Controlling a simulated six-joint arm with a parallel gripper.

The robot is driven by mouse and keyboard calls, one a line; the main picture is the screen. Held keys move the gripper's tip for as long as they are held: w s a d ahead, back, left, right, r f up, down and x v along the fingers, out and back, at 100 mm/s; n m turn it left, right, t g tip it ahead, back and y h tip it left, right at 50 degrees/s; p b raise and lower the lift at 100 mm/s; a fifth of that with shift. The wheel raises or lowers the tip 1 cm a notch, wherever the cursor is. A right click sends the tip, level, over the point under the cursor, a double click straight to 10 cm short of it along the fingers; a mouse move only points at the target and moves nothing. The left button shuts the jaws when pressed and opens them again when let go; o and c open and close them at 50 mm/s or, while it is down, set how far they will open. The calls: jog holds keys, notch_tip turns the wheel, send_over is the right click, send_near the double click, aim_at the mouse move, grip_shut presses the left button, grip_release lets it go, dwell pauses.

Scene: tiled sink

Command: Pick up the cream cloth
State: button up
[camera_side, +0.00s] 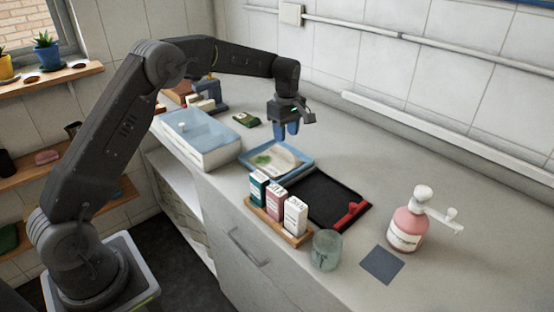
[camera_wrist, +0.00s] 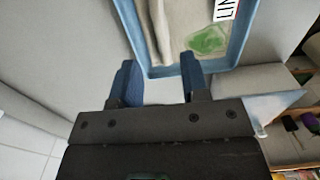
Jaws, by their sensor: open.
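The cream cloth (camera_side: 284,159) lies in a shallow blue tray (camera_side: 309,161) on the counter in the side view. In the wrist view the cloth (camera_wrist: 180,25) shows inside the tray's blue rim (camera_wrist: 244,28), with a fold along its left side and a green patch toward the right. Its far part is cut off by the picture's top edge. My gripper (camera_side: 286,131) points down above the tray's back edge, apart from the cloth. Its blue fingers (camera_wrist: 160,76) are open, with nothing between them.
A lidded box (camera_side: 200,140) stands left of the tray. A black tray (camera_side: 322,196) with a red-handled tool, a wooden rack (camera_side: 270,222) of cartons and a glass (camera_side: 326,250) stand in front. A pink pump bottle (camera_side: 407,229) is at right. The counter behind the black tray is clear.

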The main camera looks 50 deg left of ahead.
aim_at(284, 148)
jog(key=shift+s+a+f, duration=0.1)
jog(key=shift+f, duration=1.3)
jog(key=shift+a+f, duration=0.1)
jog(key=shift+f, duration=1.25)
grip_shut()
